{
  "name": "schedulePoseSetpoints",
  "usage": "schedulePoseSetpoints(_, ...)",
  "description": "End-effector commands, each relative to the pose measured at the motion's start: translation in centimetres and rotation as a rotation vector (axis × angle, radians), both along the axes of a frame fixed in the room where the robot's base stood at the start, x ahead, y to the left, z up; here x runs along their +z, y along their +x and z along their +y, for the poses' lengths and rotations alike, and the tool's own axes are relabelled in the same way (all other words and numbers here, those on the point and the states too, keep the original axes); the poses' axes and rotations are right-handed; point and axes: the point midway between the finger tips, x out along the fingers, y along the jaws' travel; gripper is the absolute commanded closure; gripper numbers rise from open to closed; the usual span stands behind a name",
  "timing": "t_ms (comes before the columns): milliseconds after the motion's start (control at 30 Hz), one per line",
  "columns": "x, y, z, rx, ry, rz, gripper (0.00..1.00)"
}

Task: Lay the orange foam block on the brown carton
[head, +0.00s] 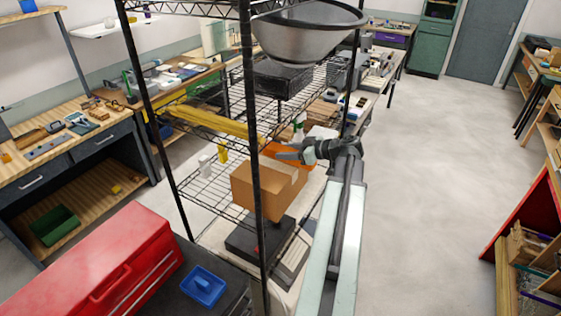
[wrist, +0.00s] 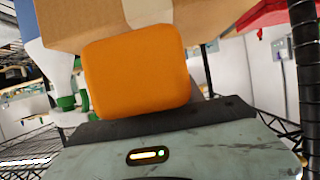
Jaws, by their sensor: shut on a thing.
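The orange foam block (head: 297,162) is in my gripper (head: 290,153), which is shut on it at the shelf rack. In the wrist view the orange block (wrist: 138,72) fills the middle, just beyond the dark front edge of my gripper. The brown carton (head: 258,190) stands on a wire shelf, close to the block and on the near side of it in the head view. The carton (wrist: 90,18) shows behind the block at the top of the wrist view. I cannot tell whether block and carton touch.
Black rack posts (head: 250,130) stand close around the carton. A yellow bundle (head: 215,122) lies on a shelf left of it, and a large metal bowl (head: 308,30) sits above. White bottles with green parts (wrist: 60,80) are beside the block. Open floor lies to the right.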

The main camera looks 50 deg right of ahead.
Motion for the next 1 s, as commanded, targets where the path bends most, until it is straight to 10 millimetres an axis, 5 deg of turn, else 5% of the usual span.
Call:
schedulePoseSetpoints(300,-0.2,1.5,1.4,0.002,0.0,0.0,0.95)
schedulePoseSetpoints(500,-4.1,1.5,1.3,0.001,-0.001,0.0,0.95)
schedulePoseSetpoints(867,-4.1,1.6,1.4,0.002,0.0,0.0,0.95)
schedulePoseSetpoints(900,-4.1,1.6,1.4,0.002,0.0,0.0,0.52)
schedulePoseSetpoints(1000,-4.0,1.6,1.4,0.002,0.0,0.0,0.33)
